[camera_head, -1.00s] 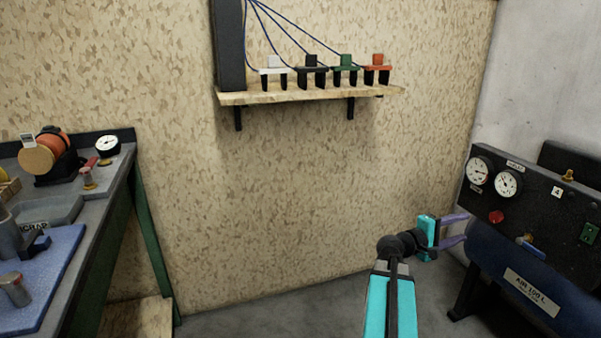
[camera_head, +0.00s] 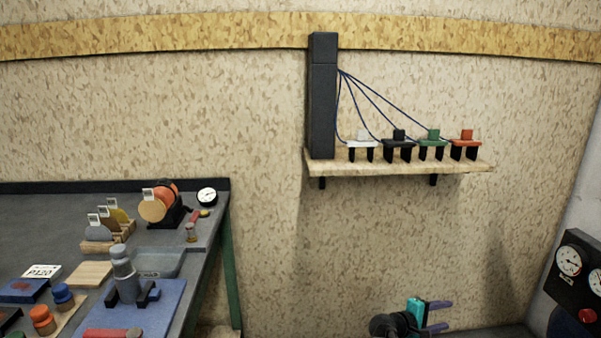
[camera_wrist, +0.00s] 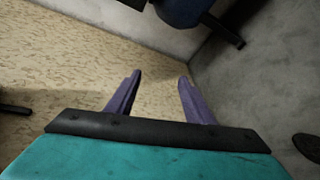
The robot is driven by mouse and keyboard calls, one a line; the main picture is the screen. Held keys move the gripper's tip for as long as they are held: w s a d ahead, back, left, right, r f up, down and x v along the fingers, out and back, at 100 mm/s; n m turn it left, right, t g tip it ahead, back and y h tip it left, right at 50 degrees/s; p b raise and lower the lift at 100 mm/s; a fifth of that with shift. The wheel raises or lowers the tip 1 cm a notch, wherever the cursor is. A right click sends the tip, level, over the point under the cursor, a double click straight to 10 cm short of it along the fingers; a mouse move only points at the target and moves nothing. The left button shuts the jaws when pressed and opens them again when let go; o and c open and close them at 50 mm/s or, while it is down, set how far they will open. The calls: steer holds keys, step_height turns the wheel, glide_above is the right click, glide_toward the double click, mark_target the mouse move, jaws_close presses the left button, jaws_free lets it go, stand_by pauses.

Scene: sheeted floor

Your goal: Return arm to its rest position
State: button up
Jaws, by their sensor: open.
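My gripper (camera_head: 437,316) shows at the bottom of the head view, right of centre, with a teal body and two purple fingers pointing right. In the wrist view the two purple fingers (camera_wrist: 158,90) stand apart with nothing between them. The gripper is open and empty. It is in front of the wall, below the shelf and left of the gauge panel. Most of my arm is below the lower edge of the head view.
A wall shelf (camera_head: 400,168) holds a dark column and several coloured holders. A workbench (camera_head: 50,226) with tools and discs stands at left. A black gauge panel (camera_head: 577,290) is at right; a blue tank (camera_wrist: 183,12) shows in the wrist view. Floor (camera_wrist: 250,85) beside it is clear.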

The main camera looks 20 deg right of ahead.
steer(key=s+a+f+y+p, duration=0.25)
steer(key=a+f+p, duration=0.3)
steer(key=a, duration=0.65)
steer(key=s+a+f+y+p, duration=0.1)
steer(key=a+f+y+p, duration=0.2)
steer(key=a+f+p, duration=0.55)
steer(key=s+a+f+m+g+y, duration=0.1)
steer(key=s+a+f+g+y, duration=0.1)
steer(key=s+a, duration=0.4)
steer(key=s+a+f+m+g+y, duration=0.1)
steer(key=s+a+y, duration=0.3)
steer(key=a, duration=0.8)
steer(key=s+a+f+m+g+y+p, duration=0.1)
steer(key=s+a+f+m+g+y, duration=0.1)
steer(key=s+a, duration=0.6)
steer(key=shift+s+a+f+g+y, duration=0.45)
steer(key=shift+a+g+y, duration=0.3)
steer(key=shift+a, duration=0.3)
steer(key=shift+w, duration=0.1)
steer(key=c, duration=0.4)
